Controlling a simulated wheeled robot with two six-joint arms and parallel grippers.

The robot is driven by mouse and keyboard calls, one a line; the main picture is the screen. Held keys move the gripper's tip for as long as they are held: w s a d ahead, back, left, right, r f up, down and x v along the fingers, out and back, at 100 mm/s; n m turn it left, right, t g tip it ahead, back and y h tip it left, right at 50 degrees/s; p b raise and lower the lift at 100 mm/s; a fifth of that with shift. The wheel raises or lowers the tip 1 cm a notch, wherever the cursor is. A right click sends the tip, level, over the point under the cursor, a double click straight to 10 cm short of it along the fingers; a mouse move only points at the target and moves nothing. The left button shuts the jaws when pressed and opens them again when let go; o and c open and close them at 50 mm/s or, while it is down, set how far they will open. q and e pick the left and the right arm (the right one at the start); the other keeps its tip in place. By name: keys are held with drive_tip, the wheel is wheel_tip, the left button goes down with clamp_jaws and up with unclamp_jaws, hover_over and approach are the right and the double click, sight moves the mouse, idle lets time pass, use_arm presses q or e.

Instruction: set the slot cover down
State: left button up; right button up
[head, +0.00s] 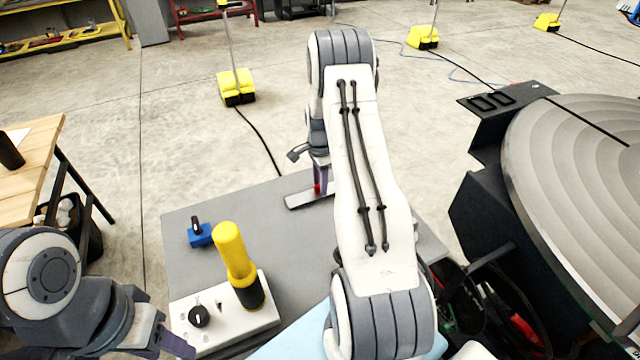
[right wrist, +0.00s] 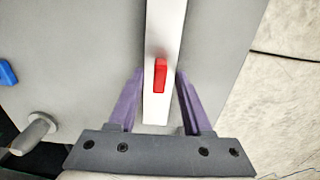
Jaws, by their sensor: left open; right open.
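The slot cover is a long flat pale bar (head: 299,199) with a small red grip (right wrist: 160,75). It lies flat on the grey table top (head: 185,265); in the right wrist view the bar (right wrist: 165,30) runs up and out of the picture. My right gripper (head: 320,185) points down over the cover, partly hidden by my arm. Its purple fingers (right wrist: 158,85) are open, one on each side of the red grip, with gaps to it. My left gripper (head: 170,343) is low at the left, open, its fingers only partly visible and holding nothing I can see.
A pale control box (head: 190,312) with a black knob and a yellow-handled lever (head: 235,255) stands on the table's front left. A blue block (head: 200,235) with a black handle is behind it. A large round positioner plate (head: 570,180) rises at the right.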

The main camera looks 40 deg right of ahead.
wheel_tip(320, 180, up, 11)
drive_tip(key=b, duration=0.2)
drive_tip(key=shift+r+b, duration=0.2)
drive_tip(key=shift+b, duration=0.1)
